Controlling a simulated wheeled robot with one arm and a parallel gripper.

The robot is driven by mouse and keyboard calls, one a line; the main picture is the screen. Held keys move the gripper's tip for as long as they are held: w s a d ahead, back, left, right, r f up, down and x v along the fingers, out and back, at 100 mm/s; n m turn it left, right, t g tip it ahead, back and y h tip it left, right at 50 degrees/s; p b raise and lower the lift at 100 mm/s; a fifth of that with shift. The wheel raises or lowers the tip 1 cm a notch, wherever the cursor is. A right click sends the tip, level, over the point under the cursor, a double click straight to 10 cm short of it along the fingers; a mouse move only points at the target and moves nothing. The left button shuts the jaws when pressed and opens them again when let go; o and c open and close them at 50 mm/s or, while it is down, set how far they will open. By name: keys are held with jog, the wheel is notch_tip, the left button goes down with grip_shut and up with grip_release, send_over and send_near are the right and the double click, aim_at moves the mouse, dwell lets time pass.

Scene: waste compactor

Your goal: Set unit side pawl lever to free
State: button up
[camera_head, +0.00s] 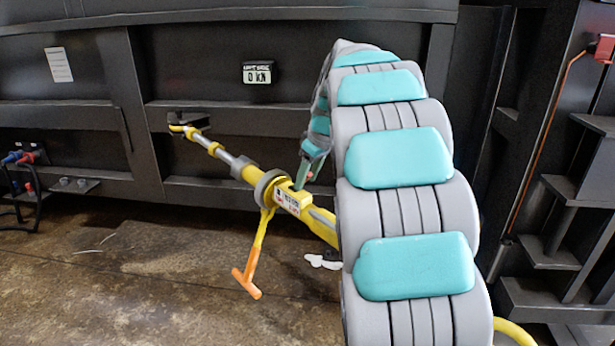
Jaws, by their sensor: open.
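A yellow ratchet tensioning unit (318,222) slants from the dark compactor wall down to the right, passing behind my arm. Its housing bears a white label, too small to read, beside a grey ratchet ring. A yellow handle with an orange T-grip (247,283) hangs below the ring. My grey and teal arm arches over, and my gripper (303,178) comes down at the top of the housing, small and partly hidden by the arm. It is open; I cannot tell whether it touches the unit. I cannot make out the side pawl lever or its setting.
A display on the wall (257,73) reads 0 kN. The unit's far end meets a wall bracket (192,119). Hose couplings (25,156) are at the left, and dark steel ribs (560,195) at the right. The concrete floor at lower left is mostly clear.

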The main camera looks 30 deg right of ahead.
grip_shut()
dwell(1.4)
